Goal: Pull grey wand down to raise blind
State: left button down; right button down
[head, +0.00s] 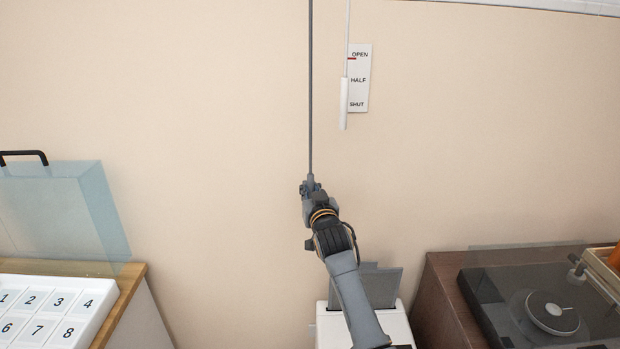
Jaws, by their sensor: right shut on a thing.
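The grey wand (310,90) hangs straight down from above the top edge of the head view, against the beige wall. My right gripper (311,187) is shut on its lower end; the fingers hide that end. A second, white wand (344,103) with a thin rod hangs just to the right, apart from my gripper. Behind it a white label plate (360,77) reads OPEN, HALF and SHUT, with a red mark near OPEN. The blind itself is out of view. My left gripper does not show.
At the left, a white numbered tray (62,287) and a clear case with a black handle (24,154) stand on a wooden-topped cabinet. At the right, a turntable (553,312) sits on a brown cabinet (437,290). A white bin-like object (329,328) stands low behind my right arm.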

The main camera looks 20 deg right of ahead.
jog(key=shift+f+b, duration=0.75)
jog(key=shift+f, duration=1.25)
jog(key=shift+s+f, duration=0.1)
jog(key=shift+s, duration=0.05)
jog(key=c, duration=1.3)
grip_release()
jog(key=shift+r, duration=0.2)
jog(key=s, duration=0.8)
jog(key=s+a, duration=0.1)
jog(key=s, duration=0.3)
